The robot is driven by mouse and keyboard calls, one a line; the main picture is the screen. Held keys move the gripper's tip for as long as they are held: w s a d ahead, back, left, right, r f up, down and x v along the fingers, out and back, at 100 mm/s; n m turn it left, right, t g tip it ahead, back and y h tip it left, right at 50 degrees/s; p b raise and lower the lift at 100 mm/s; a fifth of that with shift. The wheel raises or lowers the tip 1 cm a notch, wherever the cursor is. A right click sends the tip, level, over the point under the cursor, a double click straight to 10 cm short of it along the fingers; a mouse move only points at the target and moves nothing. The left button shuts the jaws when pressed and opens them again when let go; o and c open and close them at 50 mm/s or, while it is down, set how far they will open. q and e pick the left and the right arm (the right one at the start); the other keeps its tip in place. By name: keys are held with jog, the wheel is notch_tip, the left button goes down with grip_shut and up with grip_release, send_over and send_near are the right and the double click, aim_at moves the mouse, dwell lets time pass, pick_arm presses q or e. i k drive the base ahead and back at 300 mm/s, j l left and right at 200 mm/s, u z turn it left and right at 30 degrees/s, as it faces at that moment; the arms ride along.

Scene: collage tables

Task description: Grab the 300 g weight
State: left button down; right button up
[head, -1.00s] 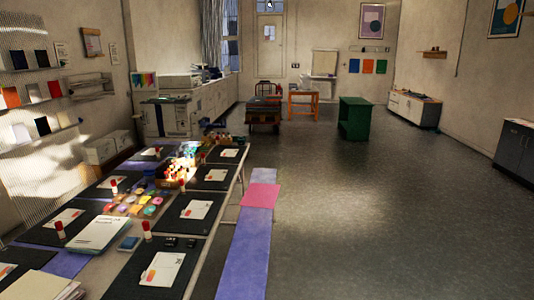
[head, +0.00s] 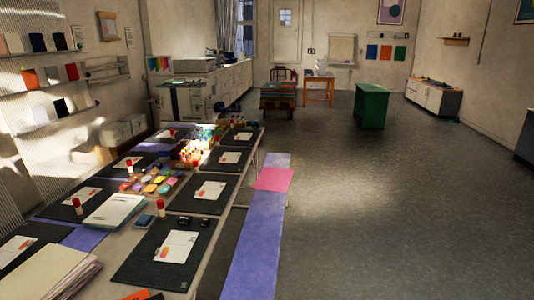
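I cannot make out a 300 g weight for certain in the head view. Two small black objects (head: 194,221) lie on a dark mat on the long collage table (head: 128,240) at the left, above a white card; they are too small to identify. Neither of my grippers is in view.
The table carries dark mats, cards, red-capped glue sticks, a paper stack (head: 113,211) and a folder (head: 50,272). A bench with a purple cover (head: 258,240) runs along its right side. A green cabinet (head: 371,106) stands farther back. The floor at right is clear.

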aim_at(205, 221)
jog(key=i+l+u, duration=0.1)
jog(key=u, duration=0.7)
jog(key=i+l+u, duration=0.2)
jog(key=l, duration=0.2)
jog(key=i+l+u, duration=0.15)
jog(key=l, duration=0.25)
jog(key=i+l+u, duration=0.2)
jog(key=l, duration=0.25)
jog(key=i+l+u, duration=0.15)
jog(key=l, duration=0.25)
jog(key=l+u, duration=0.2)
jog(key=l, duration=0.3)
